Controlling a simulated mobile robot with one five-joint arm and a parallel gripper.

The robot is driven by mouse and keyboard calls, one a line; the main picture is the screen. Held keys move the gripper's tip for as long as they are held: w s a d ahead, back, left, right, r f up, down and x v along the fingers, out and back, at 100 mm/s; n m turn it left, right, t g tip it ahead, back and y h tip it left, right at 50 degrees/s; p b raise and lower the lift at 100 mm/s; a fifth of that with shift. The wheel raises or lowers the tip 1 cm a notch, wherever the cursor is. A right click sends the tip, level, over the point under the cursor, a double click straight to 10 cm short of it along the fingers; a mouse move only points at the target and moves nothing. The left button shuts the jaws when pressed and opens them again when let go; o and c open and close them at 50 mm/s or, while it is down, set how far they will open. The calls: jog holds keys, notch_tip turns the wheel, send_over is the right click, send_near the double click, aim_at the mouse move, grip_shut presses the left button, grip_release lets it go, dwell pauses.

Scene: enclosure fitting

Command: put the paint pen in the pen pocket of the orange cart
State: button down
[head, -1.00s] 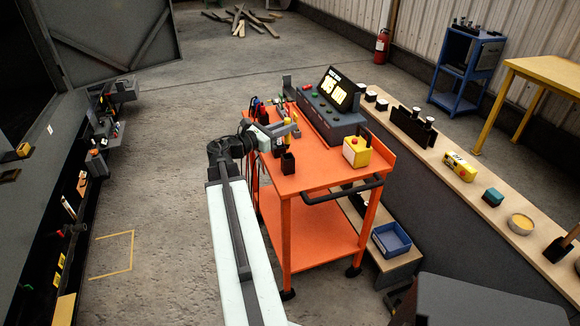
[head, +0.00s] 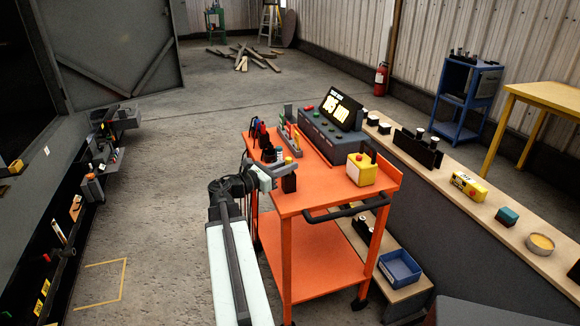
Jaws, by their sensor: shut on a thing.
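The orange cart (head: 325,196) stands in the middle of the head view. A small black upright pocket (head: 289,184) stands on its top near the left edge. My gripper (head: 284,169) is at the pocket's upper end, shut on the paint pen (head: 288,160). Only the pen's yellow and orange upper end shows, upright above the jaws. Its lower part is hidden by the jaws and the pocket, and it appears to be inside the pocket. How deep it sits I cannot tell.
A yellow box with a red button (head: 361,170) and a dark control console (head: 330,133) stand on the cart to the right. Several coloured tools (head: 262,136) stand behind my gripper. A black handle (head: 348,212) runs along the cart's front.

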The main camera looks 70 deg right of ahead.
jog(key=c, duration=1.3)
grip_release()
jog(key=shift+f, duration=0.1)
jog(key=shift+c, duration=0.2)
jog(key=shift+r, duration=0.25)
jog(key=v, duration=1.2)
jog(key=shift+a+f, duration=0.1)
jog(key=shift+f, duration=0.05)
